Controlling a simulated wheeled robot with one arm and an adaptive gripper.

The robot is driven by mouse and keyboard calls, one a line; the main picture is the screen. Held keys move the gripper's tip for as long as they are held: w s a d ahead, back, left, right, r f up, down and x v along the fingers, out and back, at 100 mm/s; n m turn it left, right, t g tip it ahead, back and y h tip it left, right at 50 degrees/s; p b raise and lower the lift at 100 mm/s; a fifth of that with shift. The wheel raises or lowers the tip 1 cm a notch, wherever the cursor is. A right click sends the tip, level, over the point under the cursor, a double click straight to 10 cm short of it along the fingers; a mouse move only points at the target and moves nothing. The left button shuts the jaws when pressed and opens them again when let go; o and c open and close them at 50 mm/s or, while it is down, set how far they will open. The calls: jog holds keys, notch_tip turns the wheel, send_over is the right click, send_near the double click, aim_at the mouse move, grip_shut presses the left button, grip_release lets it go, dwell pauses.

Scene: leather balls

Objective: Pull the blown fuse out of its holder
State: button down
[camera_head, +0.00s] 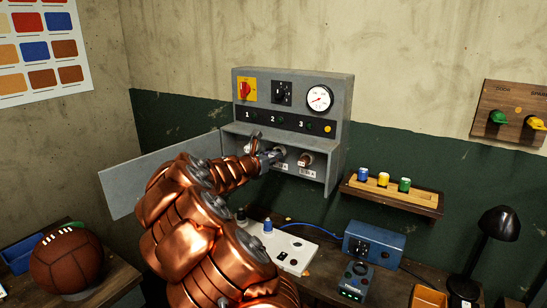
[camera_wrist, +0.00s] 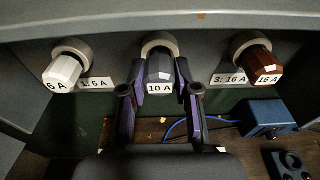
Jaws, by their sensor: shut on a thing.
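Three fuse caps stick out of round holders in the grey fuse box (camera_head: 335,110). In the wrist view, the white 6 A cap (camera_wrist: 62,72) is on the left, the grey 10 A cap (camera_wrist: 159,68) in the middle and the brown 16 A cap (camera_wrist: 262,66) on the right. My gripper (camera_wrist: 160,80) is shut on the grey cap, one finger on each side. The cap sits at its holder's ring (camera_wrist: 160,43). In the head view, my gripper (camera_head: 270,157) reaches into the box's lower bay, and my arm hides part of it. I cannot tell from these frames which fuse is blown.
The box's door (camera_head: 150,178) hangs open to the left. A wall shelf (camera_head: 425,203) holds blue, yellow and green capped pieces. Below are a blue box (camera_head: 373,243), a handheld meter (camera_head: 356,280) and a white board (camera_head: 300,250). A leather ball (camera_head: 66,262) stands far left.

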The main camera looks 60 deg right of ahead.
jog(key=shift+a, duration=0.6)
jog(key=shift+a, duration=0.4)
jog(key=shift+a, duration=0.7)
jog(key=shift+a, duration=0.4)
